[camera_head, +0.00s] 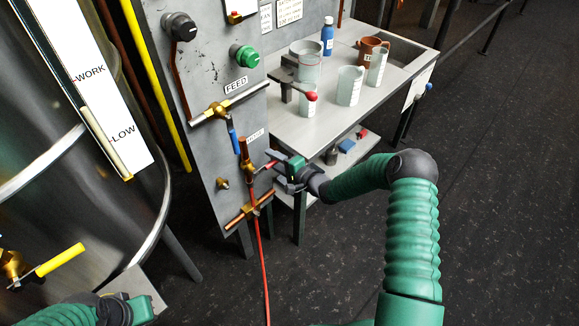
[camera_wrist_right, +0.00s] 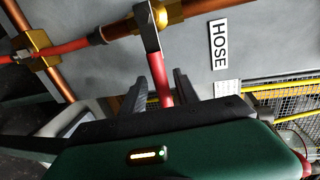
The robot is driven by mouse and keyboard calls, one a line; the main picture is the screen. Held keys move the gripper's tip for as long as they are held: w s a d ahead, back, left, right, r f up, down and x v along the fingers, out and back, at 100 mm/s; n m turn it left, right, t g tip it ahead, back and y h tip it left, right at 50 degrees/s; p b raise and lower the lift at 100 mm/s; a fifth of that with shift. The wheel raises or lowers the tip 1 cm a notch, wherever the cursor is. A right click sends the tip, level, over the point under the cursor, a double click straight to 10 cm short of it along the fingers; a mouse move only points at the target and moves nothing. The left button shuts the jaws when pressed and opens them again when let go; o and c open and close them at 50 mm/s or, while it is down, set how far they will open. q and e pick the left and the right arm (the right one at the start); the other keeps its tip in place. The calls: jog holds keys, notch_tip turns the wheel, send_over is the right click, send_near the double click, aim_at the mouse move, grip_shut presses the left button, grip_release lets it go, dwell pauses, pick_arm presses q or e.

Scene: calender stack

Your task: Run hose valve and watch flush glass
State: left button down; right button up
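The hose valve (camera_head: 247,172) is a brass valve with a red lever on the grey panel, beside the HOSE label (camera_wrist_right: 218,44). Its red lever (camera_wrist_right: 162,88) shows in the right wrist view between the two dark fingers of my right gripper (camera_head: 281,170). The fingers look spread, with gaps beside the lever. A red hose (camera_head: 263,262) hangs below the valve. A tall gauge (camera_head: 92,120) marked WORK and LOW stands at the left; no label names a flush glass. My left gripper (camera_head: 142,309) is at the lower left, its fingers not clearly seen.
A yellow-handled valve (camera_head: 60,260) is at the lower left. A green knob (camera_head: 244,57) and FEED valve (camera_head: 217,109) are above the hose valve.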

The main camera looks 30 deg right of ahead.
jog(key=p+v, duration=0.2)
jog(key=v, duration=1.3)
jog(key=shift+d+p, duration=0.25)
jog(key=shift+p, duration=0.1)
jog(key=shift+s, duration=0.15)
